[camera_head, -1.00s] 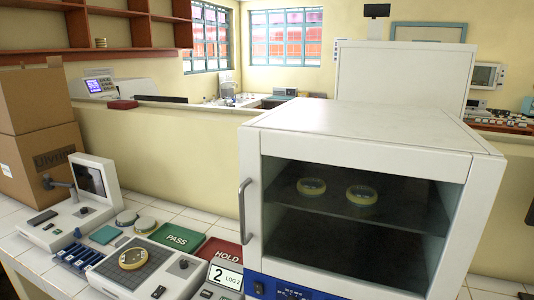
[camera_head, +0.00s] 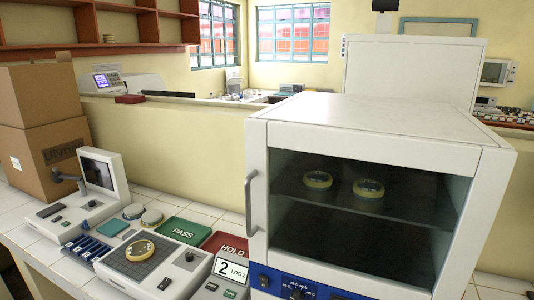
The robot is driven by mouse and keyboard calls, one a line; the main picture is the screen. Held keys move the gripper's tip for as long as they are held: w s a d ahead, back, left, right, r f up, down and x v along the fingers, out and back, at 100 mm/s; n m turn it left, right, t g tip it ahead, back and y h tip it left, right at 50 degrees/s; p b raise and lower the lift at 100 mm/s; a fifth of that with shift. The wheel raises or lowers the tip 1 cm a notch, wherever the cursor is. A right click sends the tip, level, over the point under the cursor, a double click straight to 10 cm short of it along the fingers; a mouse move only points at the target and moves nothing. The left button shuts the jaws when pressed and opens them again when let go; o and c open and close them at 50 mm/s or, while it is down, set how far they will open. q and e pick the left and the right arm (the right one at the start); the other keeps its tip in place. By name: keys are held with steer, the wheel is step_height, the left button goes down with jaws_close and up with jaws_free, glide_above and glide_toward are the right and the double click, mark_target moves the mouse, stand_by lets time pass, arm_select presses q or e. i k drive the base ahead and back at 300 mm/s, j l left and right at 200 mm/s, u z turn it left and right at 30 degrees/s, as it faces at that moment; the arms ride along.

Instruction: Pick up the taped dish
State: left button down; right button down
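Two yellow-rimmed dishes stand on the upper shelf inside the incubator (camera_head: 490,165), a left one (camera_head: 317,179) and a right one (camera_head: 368,188). The incubator's glass front appears closed, with a handle (camera_head: 250,203) on its left edge. Another yellow dish (camera_head: 140,250) lies on the dark plate of a grey device (camera_head: 115,268) on the counter. I cannot tell from here which dish has tape on it. Neither of my grippers is in view.
A green PASS pad (camera_head: 185,230) and a red HOLD pad (camera_head: 226,244) lie left of the incubator. A display reading 2 (camera_head: 230,269) stands in front of them.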

mark_target(140, 251)
steer(key=k+j, duration=0.1)
steer(key=j, duration=0.75)
steer(key=j+z, duration=0.1)
steer(key=j, duration=0.7)
steer(key=k, duration=0.05)
